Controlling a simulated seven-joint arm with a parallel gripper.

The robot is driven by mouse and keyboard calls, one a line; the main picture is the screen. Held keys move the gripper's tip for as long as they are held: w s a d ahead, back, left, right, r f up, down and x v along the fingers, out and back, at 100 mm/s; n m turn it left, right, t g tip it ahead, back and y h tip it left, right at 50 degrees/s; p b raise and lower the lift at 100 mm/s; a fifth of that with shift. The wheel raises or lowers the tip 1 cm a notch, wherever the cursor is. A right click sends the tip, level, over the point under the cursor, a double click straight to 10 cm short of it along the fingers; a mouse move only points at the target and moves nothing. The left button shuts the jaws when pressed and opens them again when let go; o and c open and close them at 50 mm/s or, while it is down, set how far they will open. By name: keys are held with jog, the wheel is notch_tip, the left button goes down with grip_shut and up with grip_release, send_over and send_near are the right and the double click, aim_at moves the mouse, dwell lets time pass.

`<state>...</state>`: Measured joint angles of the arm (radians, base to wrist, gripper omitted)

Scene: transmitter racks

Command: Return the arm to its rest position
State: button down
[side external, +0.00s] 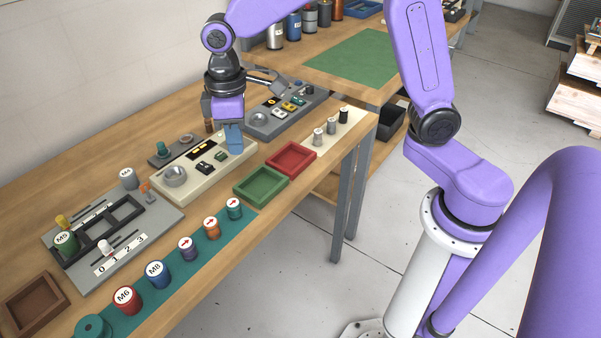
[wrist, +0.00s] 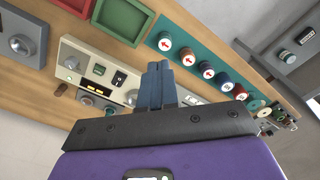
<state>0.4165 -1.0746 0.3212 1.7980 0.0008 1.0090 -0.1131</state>
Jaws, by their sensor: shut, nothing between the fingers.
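My gripper (side external: 234,137) is shut and empty, its blue-grey fingers together. In the side view it points down over the right end of the beige control panel (side external: 166,180); whether it touches the panel I cannot tell. In the wrist view the closed fingers (wrist: 157,75) stand in front of the same beige panel (wrist: 72,64). My arm is bent over the bench from the right.
A green tray (side external: 260,184) and a red tray (side external: 290,158) lie near the bench's front edge. A grey panel (side external: 284,112) stands behind the gripper. A rack (side external: 112,228) and several labelled cylinders (side external: 158,274) are at left. The green mat (side external: 352,55) is clear.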

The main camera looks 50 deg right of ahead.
jog(key=s+d+n, duration=0.2)
jog(key=s+d, duration=0.3)
jog(key=s, duration=0.7)
jog(key=s+d+n, duration=0.1)
jog(key=s+d, duration=0.5)
jog(key=s, duration=0.6)
jog(key=shift+s+d+n, duration=0.25)
jog(key=shift+s+n, duration=0.1)
jog(key=shift+n, duration=0.05)
